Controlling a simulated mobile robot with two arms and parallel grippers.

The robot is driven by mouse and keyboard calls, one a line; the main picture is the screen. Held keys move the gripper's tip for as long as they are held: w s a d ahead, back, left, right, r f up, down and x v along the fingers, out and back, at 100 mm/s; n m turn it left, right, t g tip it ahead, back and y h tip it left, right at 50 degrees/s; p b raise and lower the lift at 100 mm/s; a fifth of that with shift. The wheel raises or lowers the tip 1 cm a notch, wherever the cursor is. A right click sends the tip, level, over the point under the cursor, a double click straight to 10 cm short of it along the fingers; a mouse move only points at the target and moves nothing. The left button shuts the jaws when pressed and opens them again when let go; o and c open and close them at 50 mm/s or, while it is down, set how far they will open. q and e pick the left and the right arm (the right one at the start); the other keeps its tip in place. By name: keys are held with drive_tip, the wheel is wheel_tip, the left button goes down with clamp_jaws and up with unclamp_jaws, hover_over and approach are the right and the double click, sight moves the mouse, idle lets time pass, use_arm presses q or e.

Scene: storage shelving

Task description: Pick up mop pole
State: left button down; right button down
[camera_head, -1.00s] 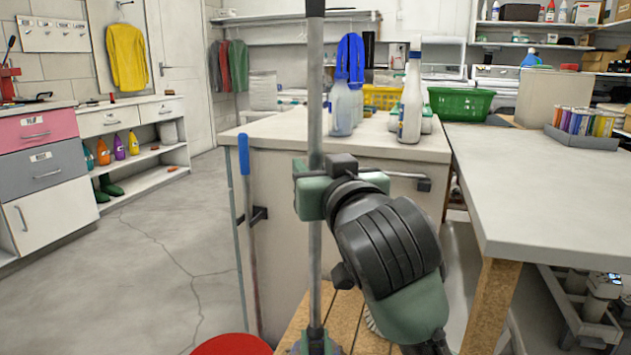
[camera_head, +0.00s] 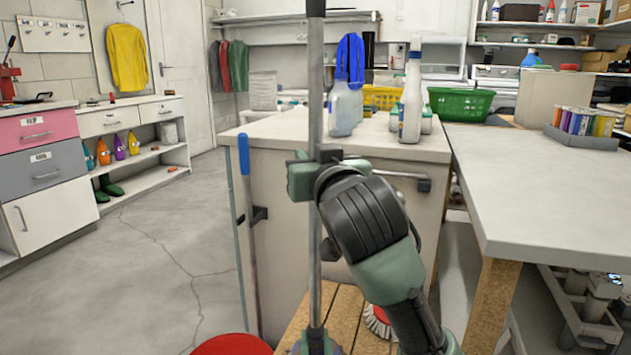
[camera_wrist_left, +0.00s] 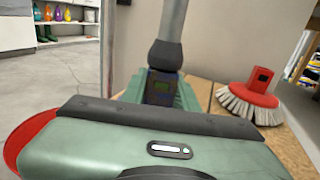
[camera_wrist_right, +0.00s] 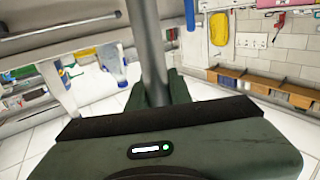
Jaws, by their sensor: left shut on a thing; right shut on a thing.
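The mop pole (camera_head: 315,95) is a long grey rod standing upright in the middle of the head view, with a black section at its top. My right gripper (camera_head: 315,175) is shut around it at mid height. My left gripper (camera_head: 316,343) is shut on it low down, at the bottom edge of the head view. In the left wrist view the pole (camera_wrist_left: 172,20) has a black collar just above the jaws. The right wrist view shows the pole (camera_wrist_right: 150,60) running into the jaws. The pole's lower end is hidden.
A cabinet (camera_head: 285,220) with bottles (camera_head: 410,100) stands right behind the pole. A blue-topped pole (camera_head: 245,155) leans at its side. A grey table (camera_head: 560,180) is at right. A red brush (camera_wrist_left: 257,95) lies on a wooden surface (camera_wrist_left: 203,92). Open floor (camera_head: 140,270) lies left.

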sight(311, 97)
use_arm(q)
drive_tip(key=shift+f, duration=0.1)
use_arm(e)
wheel_tip(311, 97, up, 10)
drive_tip(key=shift+r, duration=0.1)
use_arm(q)
drive_tip(key=c, duration=1)
unclamp_jaws()
